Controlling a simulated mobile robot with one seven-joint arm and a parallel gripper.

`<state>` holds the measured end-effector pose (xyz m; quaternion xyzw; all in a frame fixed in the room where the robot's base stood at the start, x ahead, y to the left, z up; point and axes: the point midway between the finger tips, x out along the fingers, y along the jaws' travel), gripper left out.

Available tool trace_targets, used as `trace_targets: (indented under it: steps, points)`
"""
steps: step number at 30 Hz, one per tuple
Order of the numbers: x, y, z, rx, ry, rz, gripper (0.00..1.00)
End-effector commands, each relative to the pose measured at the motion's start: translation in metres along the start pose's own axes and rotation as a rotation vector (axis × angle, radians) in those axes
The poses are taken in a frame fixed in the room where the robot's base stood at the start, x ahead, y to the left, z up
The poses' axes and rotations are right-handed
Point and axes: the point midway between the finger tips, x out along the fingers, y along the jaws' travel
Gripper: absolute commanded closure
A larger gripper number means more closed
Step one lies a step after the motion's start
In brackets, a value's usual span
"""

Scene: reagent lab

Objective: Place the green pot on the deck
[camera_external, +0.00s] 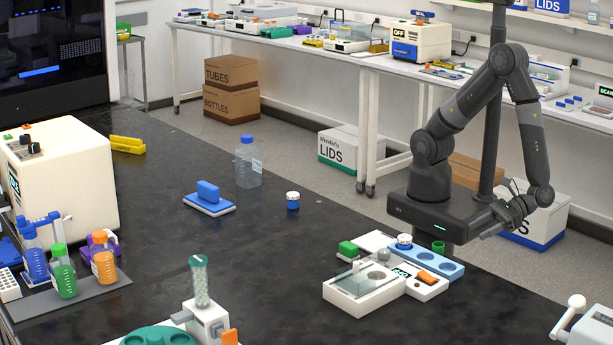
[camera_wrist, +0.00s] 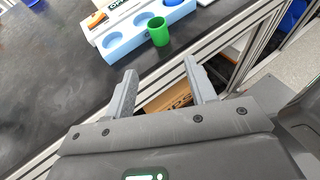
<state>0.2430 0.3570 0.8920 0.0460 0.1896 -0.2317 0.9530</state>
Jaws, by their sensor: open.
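The green pot (camera_external: 438,247) is small and upright at the bench edge, against or just beside the far side of the light-blue deck strip (camera_external: 425,258). It also shows in the wrist view (camera_wrist: 160,34), beside the strip's round wells (camera_wrist: 113,43); I cannot tell whether it touches the strip. The strip joins a white instrument. A white-lidded blue pot (camera_external: 404,241) sits at the strip's far left end. My gripper (camera_external: 486,236) is open and empty, off the bench edge to the right of the green pot. In the wrist view its fingers (camera_wrist: 160,68) point toward the pot, with a gap between.
The white instrument (camera_external: 362,290) has a clear cover, and an orange block (camera_external: 427,280) lies beside it. A green block (camera_external: 348,250) is to its left. Bare dark benchtop (camera_external: 300,245) lies farther left. The bench edge runs just below the pot in the wrist view.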

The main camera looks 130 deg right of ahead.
Motion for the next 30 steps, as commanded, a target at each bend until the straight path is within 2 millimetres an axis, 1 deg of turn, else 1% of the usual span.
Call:
trace_targets:
  steps: [2,5,8,11,15,20,21,25,30]
  points:
    - [0.003,-0.001,0.004,0.016,0.009,-0.014,0.49]
    - [0.015,-0.006,0.019,0.078,0.048,-0.068,0.49]
    - [0.036,-0.019,0.044,0.197,0.116,-0.17,0.49]
    - [0.058,-0.037,0.073,0.353,0.196,-0.29,0.49]
    - [0.084,-0.067,0.11,0.585,0.296,-0.448,0.49]
    - [0.106,-0.104,0.147,0.865,0.39,-0.612,0.49]
    - [0.11,-0.114,0.155,0.936,0.41,-0.65,0.49]
    - [0.12,-0.145,0.182,1.176,0.467,-0.759,0.49]
    - [0.126,-0.185,0.212,1.505,0.517,-0.874,0.49]
